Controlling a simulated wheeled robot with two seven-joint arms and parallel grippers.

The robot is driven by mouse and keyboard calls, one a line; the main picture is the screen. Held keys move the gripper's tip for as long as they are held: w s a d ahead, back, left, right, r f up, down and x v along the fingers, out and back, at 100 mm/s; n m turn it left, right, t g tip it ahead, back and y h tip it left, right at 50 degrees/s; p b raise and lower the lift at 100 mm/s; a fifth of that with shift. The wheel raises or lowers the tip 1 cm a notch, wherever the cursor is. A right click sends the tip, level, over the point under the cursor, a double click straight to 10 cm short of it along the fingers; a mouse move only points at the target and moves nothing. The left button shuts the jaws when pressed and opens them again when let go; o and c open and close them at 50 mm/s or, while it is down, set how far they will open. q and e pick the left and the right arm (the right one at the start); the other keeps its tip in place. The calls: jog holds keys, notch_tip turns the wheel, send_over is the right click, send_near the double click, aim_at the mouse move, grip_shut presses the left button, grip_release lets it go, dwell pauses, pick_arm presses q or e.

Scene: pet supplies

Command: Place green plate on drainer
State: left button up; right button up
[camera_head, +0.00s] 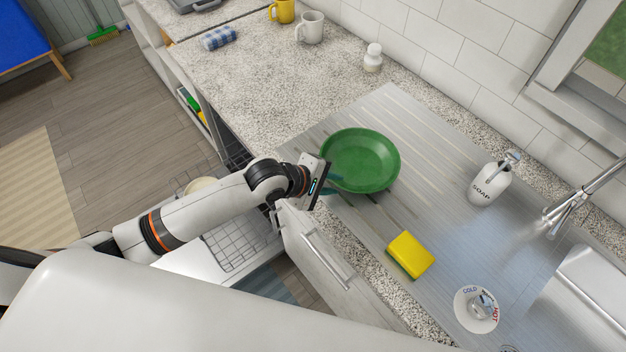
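The green plate (362,160) is round and shallow, its inside facing up, over the left part of the grooved steel drainer (420,125). I cannot tell whether it rests flat on the steel or is held just above it. My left gripper (332,186) is at the plate's near left rim, fingers pointing toward it. The fingertips are small, dark and partly hidden by the plate and gripper body, so I cannot tell whether they grip the rim. My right gripper is not in view.
A yellow sponge (410,254), soap bottle (490,181) and tap (572,212) are to the right. A white shaker (373,58) and mugs (310,27) stand at the back. A wire rack (236,246) shows below the counter.

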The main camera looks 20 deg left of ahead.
pick_arm(q)
jog(key=v, duration=0.8)
jog(key=shift+b, duration=0.35)
jog(key=shift+a, duration=0.1)
